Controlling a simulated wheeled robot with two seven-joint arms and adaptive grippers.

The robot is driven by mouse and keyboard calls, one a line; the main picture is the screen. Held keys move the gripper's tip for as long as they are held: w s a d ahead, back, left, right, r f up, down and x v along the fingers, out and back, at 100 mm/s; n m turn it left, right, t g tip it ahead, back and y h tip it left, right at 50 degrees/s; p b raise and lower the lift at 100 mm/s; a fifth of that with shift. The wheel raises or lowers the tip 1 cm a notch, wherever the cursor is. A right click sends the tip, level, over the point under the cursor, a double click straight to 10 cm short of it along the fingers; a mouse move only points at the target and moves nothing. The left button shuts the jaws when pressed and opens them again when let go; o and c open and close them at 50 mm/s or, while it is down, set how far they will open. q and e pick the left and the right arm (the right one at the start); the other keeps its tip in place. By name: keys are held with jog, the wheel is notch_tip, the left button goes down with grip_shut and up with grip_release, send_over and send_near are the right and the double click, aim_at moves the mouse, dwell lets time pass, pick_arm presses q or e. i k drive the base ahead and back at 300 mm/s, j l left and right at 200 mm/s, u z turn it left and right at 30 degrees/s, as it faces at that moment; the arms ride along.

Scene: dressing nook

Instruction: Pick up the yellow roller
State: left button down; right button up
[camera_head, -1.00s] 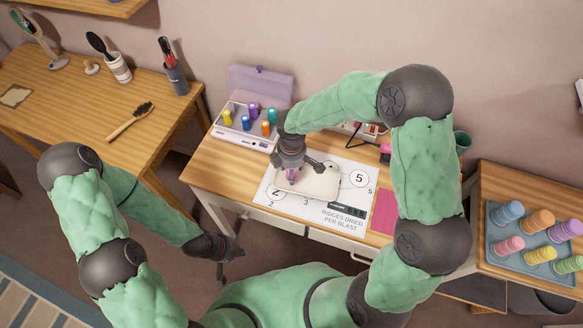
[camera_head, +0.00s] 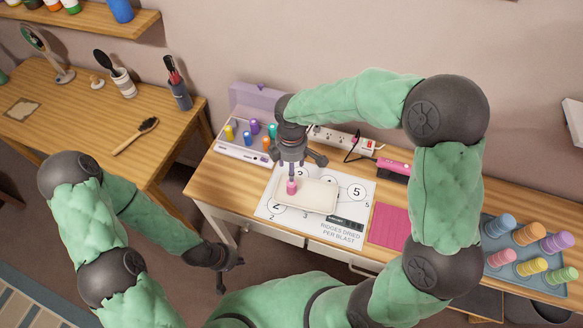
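The yellow roller (camera_head: 532,266) stands upright in the front row of a blue-grey tray (camera_head: 505,266) at the far right, between a pink roller (camera_head: 502,257) and a green one (camera_head: 561,275). My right gripper (camera_head: 293,172) looks open, its fingers spread, over the white dish on the table. A small pink piece (camera_head: 291,187) stands in the dish below it and looks free of the fingers. My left gripper (camera_head: 231,273) is open and empty, low in front of the table's left part. Both grippers are far left of the yellow roller.
The white dish (camera_head: 318,197) sits on a printed mat (camera_head: 341,231). A purple-lidded box (camera_head: 240,150) with small coloured pieces, a power strip (camera_head: 340,137) and a pink mat (camera_head: 388,226) share the table. Taller blue, orange and purple rollers stand behind the yellow one.

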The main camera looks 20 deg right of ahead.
aim_at(231, 137)
jog(key=i+j+u, duration=0.2)
jog(key=j, duration=0.25)
jog(key=i+j+u, duration=0.2)
jog(key=j, duration=0.2)
jog(key=i+j+u, duration=0.2)
jog(key=i+j, duration=0.1)
jog(key=j, duration=0.05)
